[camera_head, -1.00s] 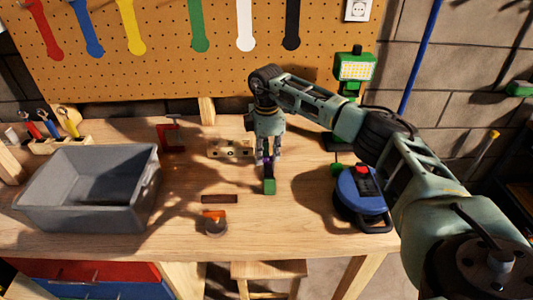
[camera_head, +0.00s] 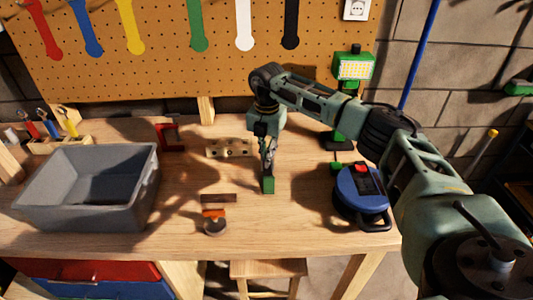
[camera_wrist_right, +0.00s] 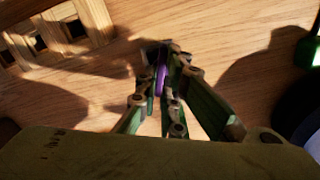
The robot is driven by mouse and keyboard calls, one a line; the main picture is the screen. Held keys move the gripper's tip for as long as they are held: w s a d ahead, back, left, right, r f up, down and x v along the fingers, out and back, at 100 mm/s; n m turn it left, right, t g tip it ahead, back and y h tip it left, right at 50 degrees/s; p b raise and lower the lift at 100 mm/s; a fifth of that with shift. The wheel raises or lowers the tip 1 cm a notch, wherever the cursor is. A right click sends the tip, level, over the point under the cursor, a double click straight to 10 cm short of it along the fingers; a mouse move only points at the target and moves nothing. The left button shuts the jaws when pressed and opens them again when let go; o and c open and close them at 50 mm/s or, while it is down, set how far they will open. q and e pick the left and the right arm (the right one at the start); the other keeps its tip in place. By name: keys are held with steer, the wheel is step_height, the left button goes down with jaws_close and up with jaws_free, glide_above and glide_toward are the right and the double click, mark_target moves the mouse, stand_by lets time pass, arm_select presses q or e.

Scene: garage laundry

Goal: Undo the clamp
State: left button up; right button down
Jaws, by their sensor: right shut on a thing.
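My right gripper (camera_head: 269,160) points down over the middle of the bench. Its fingers are closed around a narrow purple part, which shows between them in the right wrist view (camera_wrist_right: 161,79). A small green block (camera_head: 268,185) is just below and in front of the fingertips; I cannot tell whether it and the purple part are one piece. A red clamp-shaped piece (camera_head: 169,137) stands farther back at the left, apart from the gripper. The fingers hide most of the held thing. My left gripper is out of view.
A grey bin (camera_head: 85,213) stands at the left. A wooden block with holes (camera_head: 229,148) lies left of the gripper. An orange-topped round item (camera_head: 214,222) sits near the front. A blue reel (camera_head: 362,195) and a green work lamp (camera_head: 354,70) stand at the right.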

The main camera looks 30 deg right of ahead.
steer(key=shift+s+f+n, duration=0.2)
steer(key=shift+n, duration=0.9)
steer(key=shift+s+f+n, duration=0.15)
steer(key=shift+f+n, duration=0.05)
steer(key=shift+n, duration=0.9)
steer(key=shift+a, duration=0.1)
steer(key=c, duration=1.9)
jaws_free()
steer(key=shift+w+f, duration=0.1)
steer(key=shift+w, duration=0.05)
steer(key=shift+r, duration=0.2)
steer(key=shift+r, duration=0.25)
step_height(320, 180, up, 12)
steer(key=shift+w+f, duration=0.15)
steer(key=shift+f, duration=0.1)
